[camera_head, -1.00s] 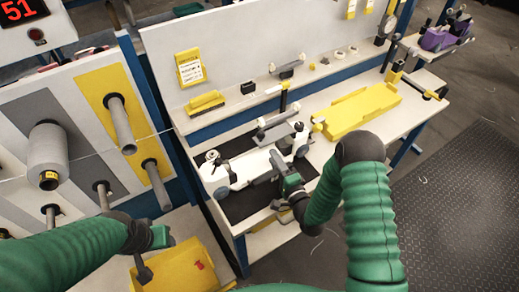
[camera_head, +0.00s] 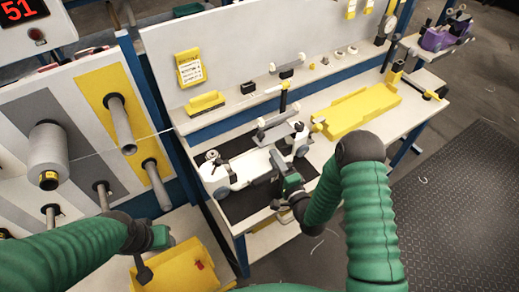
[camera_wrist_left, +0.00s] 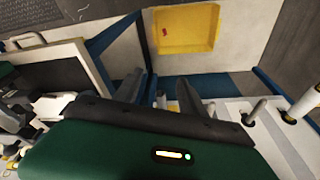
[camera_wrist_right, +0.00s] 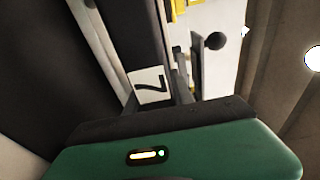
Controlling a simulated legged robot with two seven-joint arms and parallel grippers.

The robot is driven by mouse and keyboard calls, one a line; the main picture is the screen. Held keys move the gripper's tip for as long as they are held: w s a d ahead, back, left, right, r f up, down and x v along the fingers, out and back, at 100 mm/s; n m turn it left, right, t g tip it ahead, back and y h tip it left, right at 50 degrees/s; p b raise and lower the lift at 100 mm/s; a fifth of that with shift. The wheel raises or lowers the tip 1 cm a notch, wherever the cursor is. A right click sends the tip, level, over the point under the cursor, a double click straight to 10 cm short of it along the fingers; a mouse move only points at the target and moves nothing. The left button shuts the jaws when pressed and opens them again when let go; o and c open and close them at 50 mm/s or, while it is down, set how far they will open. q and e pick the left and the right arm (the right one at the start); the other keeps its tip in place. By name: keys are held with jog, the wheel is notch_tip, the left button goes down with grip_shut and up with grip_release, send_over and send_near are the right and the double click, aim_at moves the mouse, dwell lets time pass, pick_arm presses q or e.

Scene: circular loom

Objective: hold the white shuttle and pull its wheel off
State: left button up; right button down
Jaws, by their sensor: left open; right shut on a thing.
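The white shuttle (camera_head: 246,168) lies on the black mat (camera_head: 240,205) on the workbench. Dark round wheels show at its ends, one at the near left (camera_head: 221,193) and one at the right (camera_head: 302,151). My right gripper (camera_head: 277,164) is shut on the shuttle's front side near its right half. My left gripper (camera_wrist_left: 162,92) is open and empty, away from the shuttle at lower left, above a yellow bin (camera_wrist_left: 186,30).
A yellow tray (camera_head: 362,110) lies on the bench to the right of the mat. A rack with grey spools (camera_head: 48,152) stands at left. A shelf at the bench's back holds a yellow box (camera_head: 206,103) and small parts. A thread runs from the rack toward the bench.

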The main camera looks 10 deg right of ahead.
pick_arm(q)
jog(key=shift+o, duration=1.9)
jog(key=w+d+r+n, duration=0.1)
jog(key=w+d+r, duration=0.1)
jog(key=w, duration=0.8)
jog(key=shift+w+d+r+g, duration=0.15)
jog(key=shift+w+r+g, duration=0.15)
jog(key=shift+r, duration=0.25)
notch_tip(320, 180, up, 7)
jog(key=n+g, duration=0.2)
jog(key=n, duration=0.1)
send_over(213, 154)
jog(key=s, duration=0.1)
notch_tip(213, 154, down, 12)
jog(key=shift+s, duration=0.15)
